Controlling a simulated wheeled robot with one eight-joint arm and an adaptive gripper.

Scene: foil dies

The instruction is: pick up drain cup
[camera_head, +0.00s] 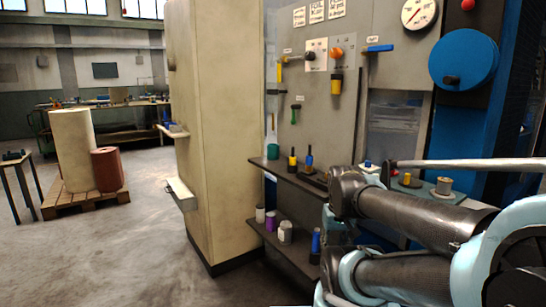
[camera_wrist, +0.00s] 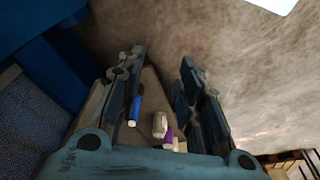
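No object is plainly marked as the drain cup. A teal cup-shaped thing (camera_head: 272,151) stands on the upper shelf (camera_head: 285,172) in the head view. A whitish jar (camera_head: 286,232), a purple cylinder (camera_head: 270,222) and a smaller white cylinder (camera_head: 260,213) stand on the lower shelf (camera_head: 296,248). I cannot tell which is the drain cup. My gripper (camera_wrist: 162,57) is open and empty in the wrist view, its fingers wide apart. Between and beyond them appear a white cylinder (camera_wrist: 159,124), a purple one (camera_wrist: 168,138) and a blue one (camera_wrist: 134,110).
A blue cylinder (camera_head: 316,241) stands at the lower shelf's right end. Yellow-and-black tools (camera_head: 292,161) stand on the upper shelf. A beige pillar (camera_head: 212,130) is left of the shelves. A pallet (camera_head: 88,200) with rolls stands far left; the floor between is clear.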

